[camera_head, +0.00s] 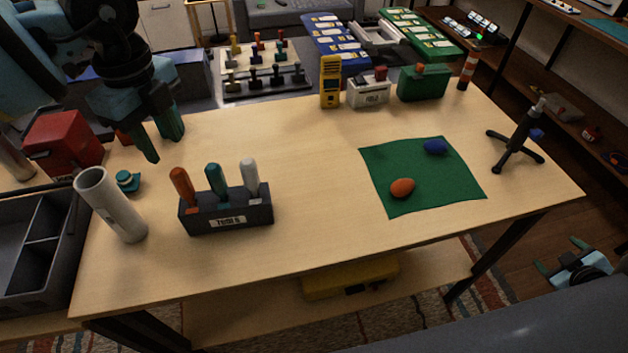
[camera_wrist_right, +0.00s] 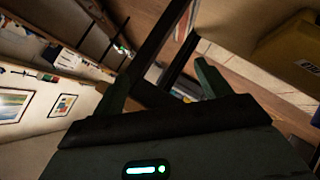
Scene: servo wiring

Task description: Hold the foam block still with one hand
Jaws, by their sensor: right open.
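A dark grey block (camera_head: 240,212) with a "TOOLS" label stands upright on the left half of the table. It holds three tools with orange, teal and white handles; I cannot tell whether it is foam, and no other block is named as foam. My left gripper (camera_head: 165,148) is above the table, behind and left of this block, with its fingers apart and nothing between them. My right gripper (camera_head: 560,255) is off the table's right edge, low and far from the block. It is open and empty, as the right wrist view (camera_wrist_right: 162,68) also shows.
A white tube (camera_head: 112,205), a teal round piece (camera_head: 127,181) and a red box (camera_head: 65,143) stand left of the block. A green mat (camera_head: 420,175) with an orange and a blue lump lies right. A black stand (camera_head: 515,140) is near the right edge. The table's middle is clear.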

